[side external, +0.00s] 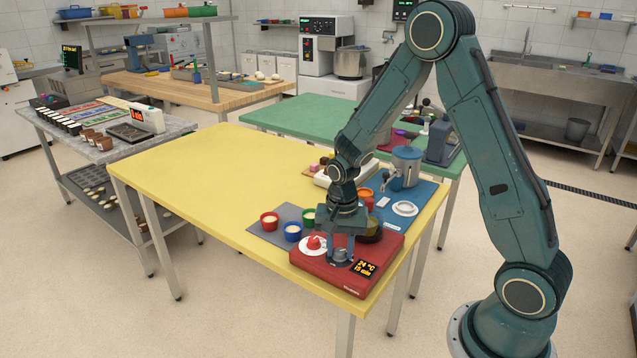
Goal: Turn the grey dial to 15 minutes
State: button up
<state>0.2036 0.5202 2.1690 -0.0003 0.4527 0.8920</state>
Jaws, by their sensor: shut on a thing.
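The grey dial (341,256) sits on top of the red appliance (325,275) near the front corner of the yellow table. My gripper (340,249) points down over the dial, with its fingers closed on it and partly hiding it. The dial's pointer mark is too small to read. A small display (366,269) on the appliance shows orange text that looks like 24 °C and 15 min. A red knob (314,242) on a white disc stands just left of my gripper.
Red (269,221), blue (293,232) and green (308,217) cups stand on a grey mat behind the appliance. A dark round pot (371,229) is close behind my gripper. A blue-grey canister (406,166) and white plate (405,208) are on a blue mat. The table's left part is clear.

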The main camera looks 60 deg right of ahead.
aim_at(340, 251)
dwell(0.3)
jog(key=o, duration=1)
jog(key=shift+c, duration=0.2)
jog(key=shift+r, duration=0.1)
notch_tip(340, 251, up, 14)
jog(key=shift+f, duration=0.2)
jog(key=s+a+r+n+t, duration=0.2)
jog(key=s+r+n, duration=0.3)
jog(key=s, duration=0.4)
jog(key=s+a+r+n+t, duration=0.3)
jog(key=s+a+r+n, duration=0.2)
jog(key=s, duration=0.4)
jog(key=r+n, duration=0.1)
jog(key=n, duration=0.1)
jog(key=shift+s+a+n+t, duration=0.25)
jog(key=shift+n+t, duration=0.05)
